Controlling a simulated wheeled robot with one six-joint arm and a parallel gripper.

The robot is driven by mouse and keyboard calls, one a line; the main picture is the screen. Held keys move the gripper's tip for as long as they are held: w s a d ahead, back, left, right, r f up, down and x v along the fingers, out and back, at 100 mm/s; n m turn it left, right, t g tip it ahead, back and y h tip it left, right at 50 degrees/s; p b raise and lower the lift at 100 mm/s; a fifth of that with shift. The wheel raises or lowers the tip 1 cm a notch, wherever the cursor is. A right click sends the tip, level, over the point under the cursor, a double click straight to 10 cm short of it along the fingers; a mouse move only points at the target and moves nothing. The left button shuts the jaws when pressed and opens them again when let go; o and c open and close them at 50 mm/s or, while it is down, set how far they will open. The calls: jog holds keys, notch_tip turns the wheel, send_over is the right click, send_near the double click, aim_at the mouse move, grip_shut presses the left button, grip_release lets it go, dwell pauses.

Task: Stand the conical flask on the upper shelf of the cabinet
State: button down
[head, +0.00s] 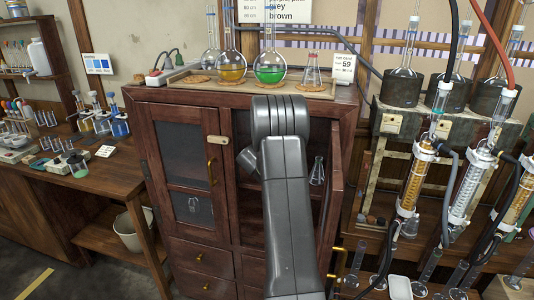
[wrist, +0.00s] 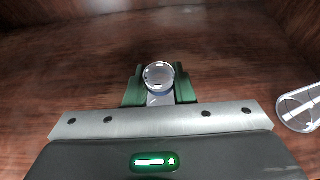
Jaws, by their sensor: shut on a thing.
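The dark-red wooden cabinet (head: 250,235) stands in the middle of the head view. Its right door (head: 337,215) is open, and my arm reaches in front of the opening. My gripper is hidden behind the arm there. In the wrist view, my gripper (wrist: 159,88) has its green fingers shut on a round glass neck, seen from above, which I take as the conical flask (wrist: 159,76). Its body is hidden, so I cannot tell whether it touches the reddish-brown wooden shelf (wrist: 75,75) below.
Another conical flask (head: 317,172) stands inside the cabinet, right of my arm; a glass piece (wrist: 300,108) is at the wrist view's right edge. A tray on top holds round flasks (head: 270,68) and a small conical flask (head: 312,77). The left door (head: 185,175) is shut.

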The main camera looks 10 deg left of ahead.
jog(key=c, duration=1.2)
grip_release()
jog(key=shift+c, duration=0.2)
jog(key=shift+r+p, duration=0.2)
jog(key=shift+p, duration=0.15)
jog(key=shift+s+b, duration=0.3)
jog(key=b+v, duration=0.2)
jog(key=v, duration=0.9)
jog(key=shift+s, duration=0.15)
jog(key=shift+o, duration=0.5)
jog(key=shift+r, duration=0.15)
